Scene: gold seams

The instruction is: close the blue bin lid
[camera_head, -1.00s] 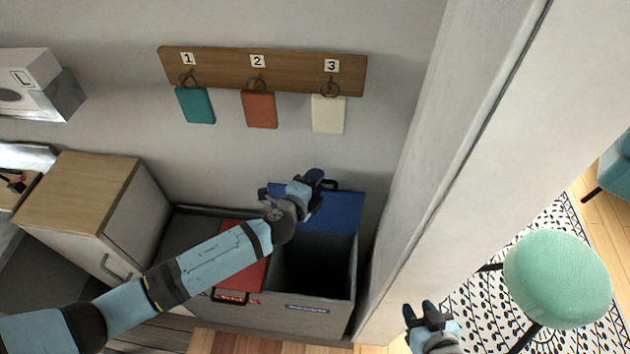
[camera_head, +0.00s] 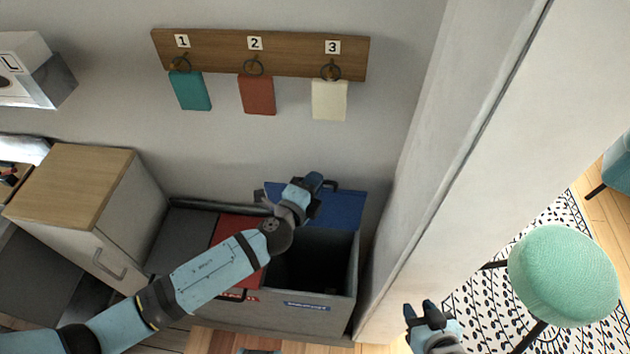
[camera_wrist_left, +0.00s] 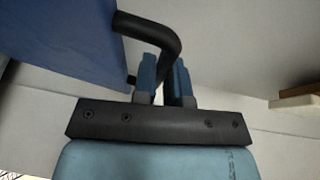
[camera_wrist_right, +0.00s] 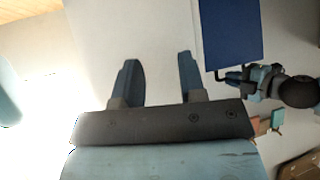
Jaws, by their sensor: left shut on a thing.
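The blue lid (camera_head: 338,212) stands open at the back of its bin (camera_head: 342,303), against the wall side. The dark opening (camera_head: 310,262) is uncovered. My left gripper (camera_head: 318,183) is at the lid's top edge, shut on its black handle (camera_wrist_left: 150,32), which passes between the fingers in the left wrist view. The left gripper hides part of the lid in the head view. The right wrist view also shows the lid (camera_wrist_right: 232,35) with my left gripper at its edge. My right gripper (camera_head: 421,310) is open and empty, right of the bin beyond the white wall edge.
A red lid (camera_head: 236,232) lies shut beside the opening, partly behind my left arm. A dark grey lid (camera_head: 187,238) is further left. A wooden-topped cabinet (camera_head: 70,185) stands at left. A white partition (camera_head: 455,170) rises at right, with a green stool (camera_head: 563,275) beyond it.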

